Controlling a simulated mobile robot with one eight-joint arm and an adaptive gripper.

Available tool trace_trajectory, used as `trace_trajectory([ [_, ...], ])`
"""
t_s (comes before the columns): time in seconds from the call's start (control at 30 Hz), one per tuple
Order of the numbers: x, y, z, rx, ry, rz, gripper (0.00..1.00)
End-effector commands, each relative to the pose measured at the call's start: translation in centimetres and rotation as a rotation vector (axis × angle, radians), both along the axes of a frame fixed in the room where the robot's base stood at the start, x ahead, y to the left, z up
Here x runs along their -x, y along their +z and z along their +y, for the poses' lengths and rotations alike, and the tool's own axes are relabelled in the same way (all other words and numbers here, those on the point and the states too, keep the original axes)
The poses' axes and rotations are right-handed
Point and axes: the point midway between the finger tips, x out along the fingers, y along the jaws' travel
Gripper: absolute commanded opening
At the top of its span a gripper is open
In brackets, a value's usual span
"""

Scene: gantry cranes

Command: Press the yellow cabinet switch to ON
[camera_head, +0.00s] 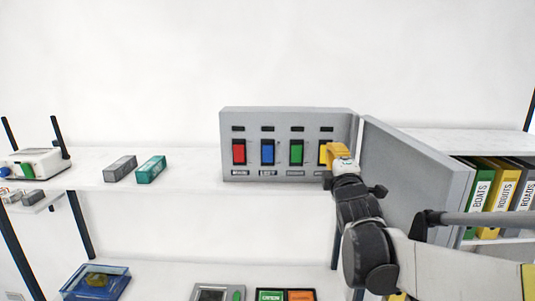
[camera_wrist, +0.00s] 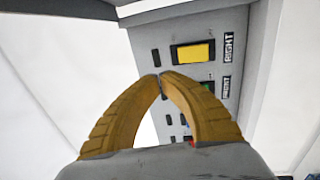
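The grey switch cabinet (camera_head: 267,117) stands on the shelf with its door (camera_head: 415,180) open to the right. The yellow switch (camera_head: 322,153) is the rightmost in its row and is partly hidden by my gripper (camera_head: 330,155) in the head view. In the wrist view the yellow switch (camera_wrist: 193,53) shows fully, beside a label reading RIGHT. My gripper's yellow fingers (camera_wrist: 159,77) meet at the tips with nothing between them. The tips appear beside the yellow switch; I cannot tell whether they touch the panel. The switch's on or off position is unclear.
Red (camera_head: 239,152), blue (camera_head: 267,151) and green (camera_head: 296,152) switches sit to the left of the yellow one. Grey (camera_head: 120,168) and teal (camera_head: 151,169) blocks lie on the shelf further left. Binders (camera_head: 478,197) stand right of the open door, which is close to my arm.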

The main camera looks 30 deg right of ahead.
Motion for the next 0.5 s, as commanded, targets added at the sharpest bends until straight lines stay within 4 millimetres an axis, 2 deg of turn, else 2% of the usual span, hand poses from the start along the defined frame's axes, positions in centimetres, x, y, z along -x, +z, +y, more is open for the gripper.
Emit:
trace_trajectory([
  [0.2,2.6,0.5,1.6,0.0,0.0,0.0,0.0],
  [0.5,3.4,0.7,2.1,0.0,0.0,0.0,0.0],
])
